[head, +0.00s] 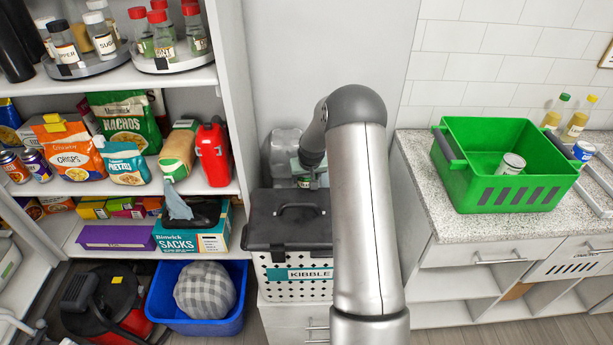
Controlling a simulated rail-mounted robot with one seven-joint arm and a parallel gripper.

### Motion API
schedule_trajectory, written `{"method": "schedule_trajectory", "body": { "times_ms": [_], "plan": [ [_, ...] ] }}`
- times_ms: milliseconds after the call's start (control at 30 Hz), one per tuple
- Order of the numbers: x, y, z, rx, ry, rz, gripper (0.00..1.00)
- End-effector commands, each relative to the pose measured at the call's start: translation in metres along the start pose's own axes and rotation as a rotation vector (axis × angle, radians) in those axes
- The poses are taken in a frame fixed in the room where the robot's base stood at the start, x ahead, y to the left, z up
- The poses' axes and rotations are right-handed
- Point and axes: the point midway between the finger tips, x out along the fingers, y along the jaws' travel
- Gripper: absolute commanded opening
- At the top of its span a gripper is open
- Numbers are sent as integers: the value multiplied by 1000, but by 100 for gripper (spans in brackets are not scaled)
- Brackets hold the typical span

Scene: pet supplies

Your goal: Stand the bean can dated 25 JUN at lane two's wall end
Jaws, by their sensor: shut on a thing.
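My gripper (308,166) is beyond my arm, above the back of the black-lidded kibble bin. It is shut on a small can-like thing (305,183) with a pale top and a dark green and reddish side. The gripper and arm hide part of it, and no date is readable. Another can (511,164), with a pale lid, is tilted inside the green crate (478,192) on the right counter. A blue-labelled can (583,151) stands right of the crate, by grey metal rails (601,176) that look like lanes. I cannot tell which lane is which.
The kibble bin (290,258) stands between the shelves and the counter, with clear plastic containers (284,145) behind it. Two bottles (577,119) stand at the counter's back right. My arm crosses the middle of the view. The speckled counter (425,178) is bare left of the crate.

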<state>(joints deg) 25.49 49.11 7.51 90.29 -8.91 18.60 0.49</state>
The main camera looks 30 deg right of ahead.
Motion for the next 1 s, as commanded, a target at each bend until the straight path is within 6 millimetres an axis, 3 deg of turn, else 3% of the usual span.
{"method": "schedule_trajectory", "body": {
  "times_ms": [67, 100, 533, 1000],
  "plan": [
    [3, 0, 1, 0, 1, 0, 25],
    [2, 0, 1, 0, 0, 0, 67],
    [-8, 0, -1, 0, 2, 0, 67],
    [-101, 0, 0, 1, 3, 1, 67]
  ]
}}
